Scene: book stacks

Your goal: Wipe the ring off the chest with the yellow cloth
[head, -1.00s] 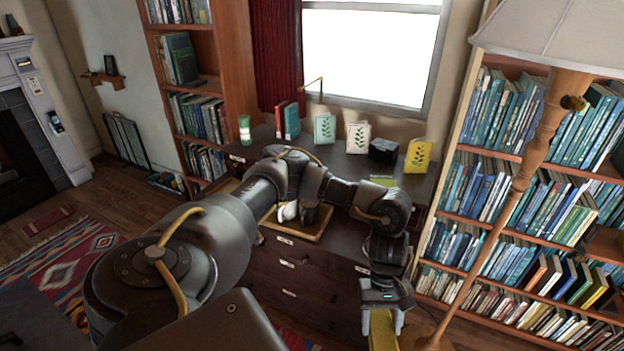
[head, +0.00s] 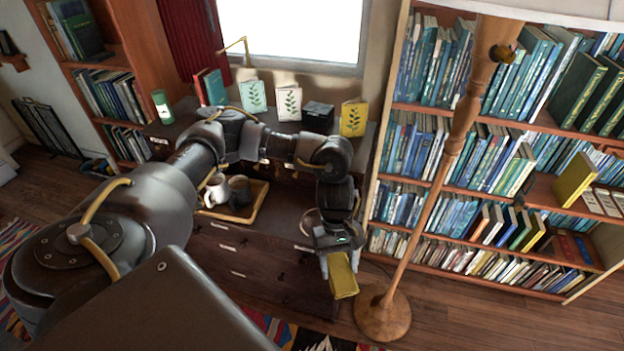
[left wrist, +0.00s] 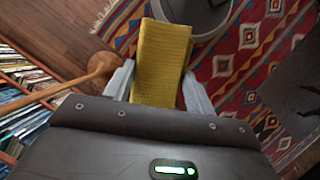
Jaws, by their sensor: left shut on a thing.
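My left gripper (head: 342,272) is shut on the folded yellow cloth (head: 344,281), which hangs out past the fingertips in front of the chest's right end. In the left wrist view the cloth (left wrist: 161,57) lies between the two pale fingers (left wrist: 157,85), with the patterned rug below. The dark wooden chest (head: 262,262) stands under the window, with drawers in its front. My left arm covers part of its top. My right gripper is not in view.
A wooden tray (head: 262,205) with a white cup (head: 216,190) and a dark cup (head: 239,190) is on the chest. Books, a dark box (head: 318,116) and a green jar (head: 162,107) stand at its back. A floor lamp (head: 384,316) stands close right of my gripper.

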